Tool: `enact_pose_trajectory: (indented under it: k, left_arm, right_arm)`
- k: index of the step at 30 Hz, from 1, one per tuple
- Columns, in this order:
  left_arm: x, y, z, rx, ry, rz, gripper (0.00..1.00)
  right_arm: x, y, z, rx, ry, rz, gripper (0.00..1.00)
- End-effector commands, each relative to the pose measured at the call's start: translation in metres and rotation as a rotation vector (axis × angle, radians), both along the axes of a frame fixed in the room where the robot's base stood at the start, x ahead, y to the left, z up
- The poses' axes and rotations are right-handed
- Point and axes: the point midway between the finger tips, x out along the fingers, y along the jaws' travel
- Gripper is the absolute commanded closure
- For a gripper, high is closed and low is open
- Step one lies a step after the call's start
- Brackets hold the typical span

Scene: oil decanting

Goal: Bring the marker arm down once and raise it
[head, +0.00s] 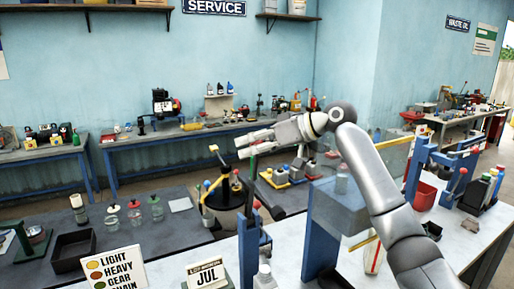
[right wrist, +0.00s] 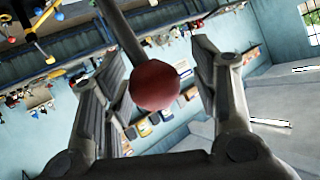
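My right gripper (head: 246,147) reaches left over the bench in the head view. In the right wrist view my right gripper (right wrist: 158,60) has its two fingers spread wide. A dark rod with a red ball knob (right wrist: 155,86) shows between them; I cannot tell whether it touches either finger. In the head view a blue stand (head: 250,252) with a dark upright bar and a red knob (head: 257,204) stands below my gripper. I cannot tell for sure that this is the marker arm. My left gripper is not in view.
A dark drum (head: 226,211) with a yellow-tipped handle stands left of the blue stand. A blue press-like frame (head: 418,160) and a red bin (head: 425,194) are at right. Signs (head: 115,270) and small bottles (head: 135,213) are at the left. A calendar block (head: 208,274) sits in front.

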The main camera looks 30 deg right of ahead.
Motion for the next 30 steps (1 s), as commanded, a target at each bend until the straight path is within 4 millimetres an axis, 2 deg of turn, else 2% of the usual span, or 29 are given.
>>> enact_pose_trajectory:
  k: [5, 11, 24, 30]
  left_arm:
    - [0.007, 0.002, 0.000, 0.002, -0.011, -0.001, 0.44]
    - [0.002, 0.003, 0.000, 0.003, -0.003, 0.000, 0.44]
    - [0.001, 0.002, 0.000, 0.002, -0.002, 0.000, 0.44]
    - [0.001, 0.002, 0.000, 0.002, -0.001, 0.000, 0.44]
  right_arm:
    - [0.000, -0.001, -0.002, -0.004, 0.003, -0.002, 0.44]
    - [-0.006, -0.008, 0.002, -0.005, 0.002, -0.004, 0.44]
    - [-0.062, -0.056, 0.040, -0.005, 0.003, -0.001, 0.44]
    - [-0.074, -0.066, 0.048, -0.004, 0.004, 0.002, 0.44]
